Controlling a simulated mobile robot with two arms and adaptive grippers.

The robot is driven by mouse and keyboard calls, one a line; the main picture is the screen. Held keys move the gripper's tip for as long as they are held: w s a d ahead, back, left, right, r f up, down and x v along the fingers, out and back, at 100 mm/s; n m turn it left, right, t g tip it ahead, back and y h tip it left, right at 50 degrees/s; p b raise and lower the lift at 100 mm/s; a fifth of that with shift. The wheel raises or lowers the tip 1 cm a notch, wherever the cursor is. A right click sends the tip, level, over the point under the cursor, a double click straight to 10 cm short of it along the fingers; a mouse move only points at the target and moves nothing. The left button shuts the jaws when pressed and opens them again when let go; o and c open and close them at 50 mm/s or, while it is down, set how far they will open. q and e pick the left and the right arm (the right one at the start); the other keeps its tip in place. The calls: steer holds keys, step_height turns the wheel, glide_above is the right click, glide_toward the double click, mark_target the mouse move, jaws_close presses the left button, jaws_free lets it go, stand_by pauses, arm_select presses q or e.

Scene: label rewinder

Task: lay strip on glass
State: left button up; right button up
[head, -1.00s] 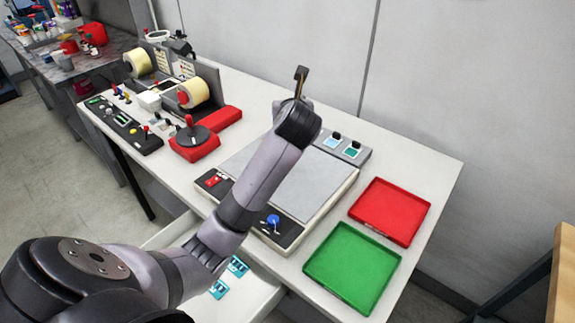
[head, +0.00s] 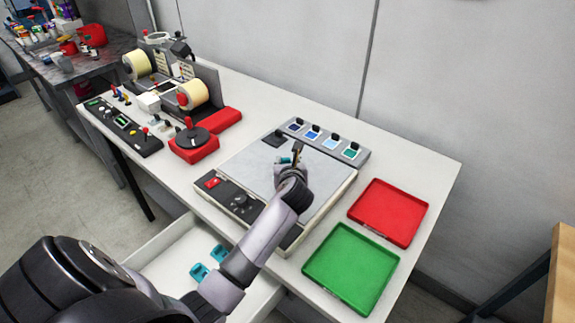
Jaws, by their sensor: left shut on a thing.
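The pale glass plate (head: 245,157) lies on top of the light box in the middle of the table, with a dark patch at its back corner. My left gripper (head: 297,152) is above the plate's back right part, shut on a small teal piece (head: 285,160) that sticks out to the left. The piece may be the strip; my gripper hides much of it. I cannot tell whether it touches the glass. Two similar teal pieces lie in the open drawer, one nearer (head: 199,272) and one farther (head: 220,252). My right gripper is out of view.
A grey rack (head: 325,142) with several coloured swatches and black knobs stands behind the plate. A red tray (head: 388,211) and a green tray (head: 351,268) are at the right. The label rewinder (head: 193,94) and a red-based turntable (head: 194,145) are at the left. The open drawer (head: 165,253) sticks out in front.

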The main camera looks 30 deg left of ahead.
arm_select(q)
steer(key=shift+f, duration=0.75)
steer(key=o, duration=1)
steer(key=v, duration=1.2)
steer(key=shift+b, duration=0.35)
